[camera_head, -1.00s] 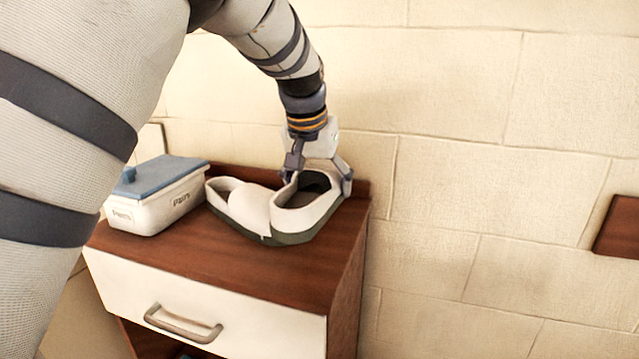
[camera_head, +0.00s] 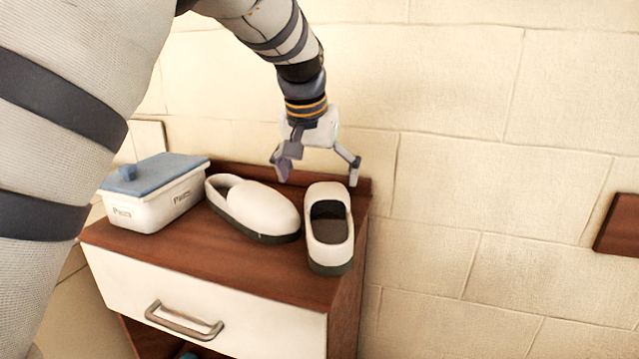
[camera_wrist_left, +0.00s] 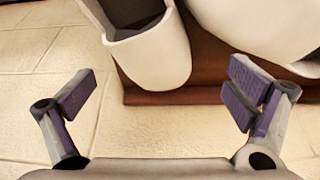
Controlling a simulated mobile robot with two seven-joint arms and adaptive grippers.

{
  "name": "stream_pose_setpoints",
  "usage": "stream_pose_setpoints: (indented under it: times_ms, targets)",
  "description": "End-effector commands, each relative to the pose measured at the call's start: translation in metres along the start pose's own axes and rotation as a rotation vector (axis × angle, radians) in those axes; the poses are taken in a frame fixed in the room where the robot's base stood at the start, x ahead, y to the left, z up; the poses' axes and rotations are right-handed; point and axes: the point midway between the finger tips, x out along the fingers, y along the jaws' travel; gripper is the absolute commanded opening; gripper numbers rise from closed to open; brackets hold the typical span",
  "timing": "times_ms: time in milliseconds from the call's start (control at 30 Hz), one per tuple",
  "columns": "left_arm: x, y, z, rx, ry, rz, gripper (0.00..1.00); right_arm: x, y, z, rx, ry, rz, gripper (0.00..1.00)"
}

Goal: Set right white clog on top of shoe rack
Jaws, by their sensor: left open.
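Two white clogs with dark soles rest upright on the wooden top of the shoe rack (camera_head: 180,258). The right white clog (camera_head: 330,256) lies near the rack's right edge, its dark opening facing up. The other clog (camera_head: 262,208) lies to its left at an angle, close beside it. My left gripper (camera_head: 318,168) is open and empty, just behind and above the right clog, apart from it. In the left wrist view, the right clog (camera_wrist_left: 155,55) is beyond the open fingers, with the other clog (camera_wrist_left: 262,22) at the upper right. My right gripper is not in view.
A white lidded box (camera_head: 155,205) with a blue lid stands at the left of the rack top. A drawer handle (camera_head: 183,322) sticks out in front. A pale block wall (camera_head: 480,150) is close behind, and a brown wooden piece (camera_head: 618,226) is at the far right.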

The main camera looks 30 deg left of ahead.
Motion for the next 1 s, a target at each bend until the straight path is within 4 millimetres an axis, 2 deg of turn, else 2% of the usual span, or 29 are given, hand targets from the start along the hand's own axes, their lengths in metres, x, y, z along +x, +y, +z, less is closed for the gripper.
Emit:
stream_pose_setpoints:
  times_ms: [33,200,367,500,1000]
  targets:
    - [-0.021,0.0,-0.002,-0.001,0.014,0.002,0.98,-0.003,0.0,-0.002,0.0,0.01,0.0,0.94]
    - [-0.067,0.0,-0.002,0.0,0.01,0.001,0.98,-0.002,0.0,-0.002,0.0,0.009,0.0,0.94]
    - [-0.094,0.0,-0.001,0.0,0.008,0.001,0.98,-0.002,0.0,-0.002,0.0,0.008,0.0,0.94]
    - [-0.102,0.0,0.0,-0.001,0.004,0.0,0.98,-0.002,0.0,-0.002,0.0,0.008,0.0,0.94]
    - [-0.102,0.0,0.0,-0.001,0.004,0.001,0.98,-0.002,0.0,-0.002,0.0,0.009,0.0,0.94]
